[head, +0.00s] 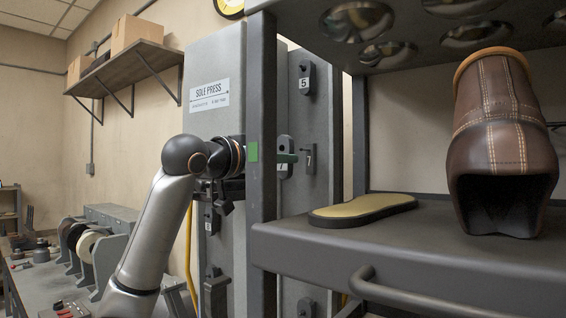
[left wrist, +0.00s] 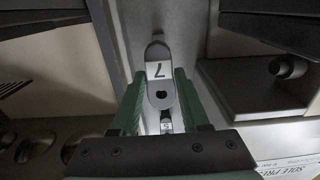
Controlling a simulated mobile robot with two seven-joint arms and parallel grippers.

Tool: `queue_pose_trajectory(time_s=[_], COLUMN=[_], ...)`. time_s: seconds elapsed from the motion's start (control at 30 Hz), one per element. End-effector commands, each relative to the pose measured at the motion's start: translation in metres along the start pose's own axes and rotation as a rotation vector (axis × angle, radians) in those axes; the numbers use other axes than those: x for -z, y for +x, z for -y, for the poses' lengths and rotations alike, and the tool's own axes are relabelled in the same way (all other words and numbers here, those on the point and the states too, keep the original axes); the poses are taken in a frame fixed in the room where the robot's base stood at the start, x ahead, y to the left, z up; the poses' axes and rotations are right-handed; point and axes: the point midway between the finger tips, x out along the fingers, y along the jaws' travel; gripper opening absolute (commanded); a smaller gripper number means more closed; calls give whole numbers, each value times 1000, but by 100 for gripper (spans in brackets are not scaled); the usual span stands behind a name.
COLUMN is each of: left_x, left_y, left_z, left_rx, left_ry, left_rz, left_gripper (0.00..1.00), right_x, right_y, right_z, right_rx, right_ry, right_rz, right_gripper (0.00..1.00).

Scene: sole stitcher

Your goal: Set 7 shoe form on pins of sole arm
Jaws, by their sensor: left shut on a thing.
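My left gripper (head: 287,158) has green fingers and is shut on this form, one finger on each side. The gripper is beside the grey panel, partly behind a dark upright post. I cannot make out the pins of the sole arm. My right gripper is not in view.
A plate marked 7 (head: 309,158) is on the panel beside the held form. A form marked 5 (head: 304,82) hangs above. The dark rack post (head: 262,120) stands close to my arm. A shelf (head: 430,250) at right bears a sole (head: 362,208) and a brown boot (head: 497,130).

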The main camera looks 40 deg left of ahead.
Motion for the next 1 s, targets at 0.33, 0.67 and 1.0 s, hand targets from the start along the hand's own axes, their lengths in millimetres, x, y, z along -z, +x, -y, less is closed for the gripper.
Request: queue_pose_trajectory(time_s=[0.33,0.67,1.0], left_x=[1,2,2], left_y=[-22,-41,-62], left_z=[0,0,0], left_rx=[1,0,1], left_ry=[1,0,0], left_rz=[-6,-7,-6], left_gripper=[0,0,0], right_x=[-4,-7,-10], right_y=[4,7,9], right_z=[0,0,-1], right_rx=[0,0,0], right_ry=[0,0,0], right_rz=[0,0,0], right_gripper=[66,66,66])
